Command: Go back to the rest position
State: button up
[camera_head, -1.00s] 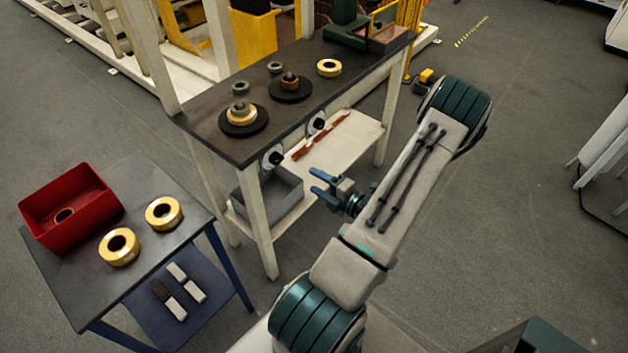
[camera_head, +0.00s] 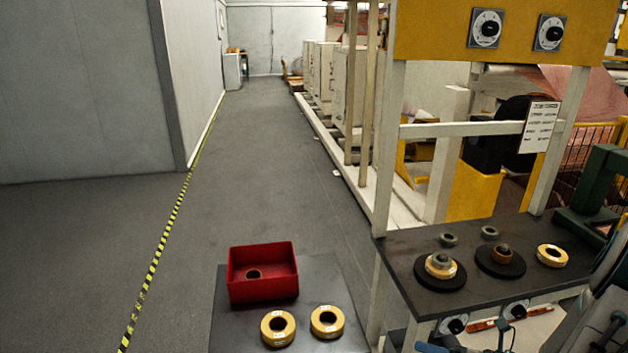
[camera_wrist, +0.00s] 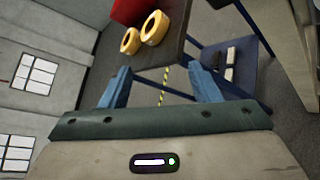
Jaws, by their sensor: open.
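My gripper (camera_wrist: 160,86) is open in the wrist view, with its two blue fingers apart and nothing between them. Beyond the fingers, the wrist view shows the small dark table (camera_wrist: 172,52) with two gold rings (camera_wrist: 154,28) and part of a red bin (camera_wrist: 128,10). In the head view, parts of my arm (camera_head: 602,300) show at the lower right, cut by the frame edges. The blue tips of my gripper are only partly visible at the bottom edge there.
In the head view, the red bin (camera_head: 263,285) holds one ring, and two gold rings (camera_head: 327,321) lie beside it. The workbench (camera_head: 405,262) with rings and dark discs stands close to my arm.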

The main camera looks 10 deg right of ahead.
jog(key=s+a+r+n+g+h, duration=0.25)
jog(key=a+r+n+g, duration=0.2)
jog(key=a+n, duration=0.4)
jog(key=s+a+r+n+g+h, duration=0.1)
jog(key=s+a+r+n+g, duration=0.3)
jog(key=n, duration=0.7)
jog(key=s+a+r+n+t+h, duration=0.1)
jog(key=s+a+r+n+h, duration=0.2)
jog(key=n, duration=1.4)
jog(key=shift+s+r+t+h, duration=0.15)
jog(key=shift+r+t+h, duration=0.2)
jog(key=shift+r+h, duration=1.75)
jog(key=shift+a, duration=0.1)
